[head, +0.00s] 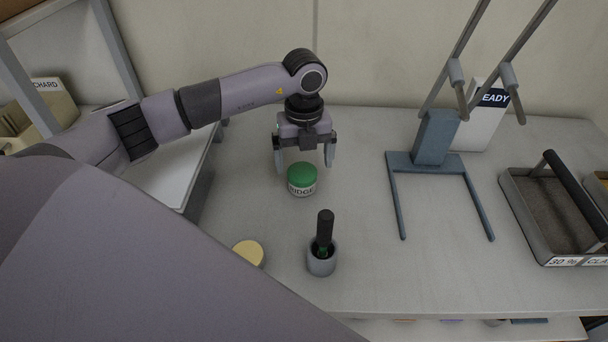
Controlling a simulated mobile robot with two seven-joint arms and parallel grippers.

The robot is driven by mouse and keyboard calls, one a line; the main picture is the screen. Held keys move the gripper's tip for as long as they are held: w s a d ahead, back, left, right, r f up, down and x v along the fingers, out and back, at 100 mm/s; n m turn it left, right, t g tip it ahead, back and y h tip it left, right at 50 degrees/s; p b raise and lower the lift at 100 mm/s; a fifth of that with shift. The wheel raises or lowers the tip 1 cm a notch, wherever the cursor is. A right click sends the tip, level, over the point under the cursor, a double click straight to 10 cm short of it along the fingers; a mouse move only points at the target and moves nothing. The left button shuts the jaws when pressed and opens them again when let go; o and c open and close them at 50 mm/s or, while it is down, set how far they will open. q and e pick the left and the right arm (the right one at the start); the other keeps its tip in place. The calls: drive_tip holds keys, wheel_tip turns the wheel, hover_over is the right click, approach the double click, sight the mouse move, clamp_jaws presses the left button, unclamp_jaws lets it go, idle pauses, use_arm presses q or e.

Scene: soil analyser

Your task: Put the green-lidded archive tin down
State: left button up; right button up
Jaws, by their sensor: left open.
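The green-lidded archive tin (302,180) stands upright on the grey worktop, a little left of the middle in the head view. Its white label is partly readable as "IDGE". My left gripper (304,164) is open, just behind and above the tin, with one finger to each side of it. The fingers look clear of the tin's sides, though the exact gap is hard to judge. My right gripper does not show.
A grey cup (321,262) holding a black-handled tool (325,228) stands in front of the tin. A cream round lid (248,253) is left of it. A blue-grey stand (434,140) and a soil tray (549,215) are to the right. Bare worktop lies between tin and stand.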

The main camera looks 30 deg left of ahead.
sight(303, 171)
use_arm(q)
drive_tip(key=f, duration=0.4)
drive_tip(key=shift+s+a+f, duration=0.1)
drive_tip(key=shift+s+f, duration=0.05)
drive_tip(key=shift+s, duration=0.05)
drive_tip(key=c, duration=1.2)
drive_tip(key=shift+c, duration=0.5)
drive_tip(key=shift+r, duration=0.2)
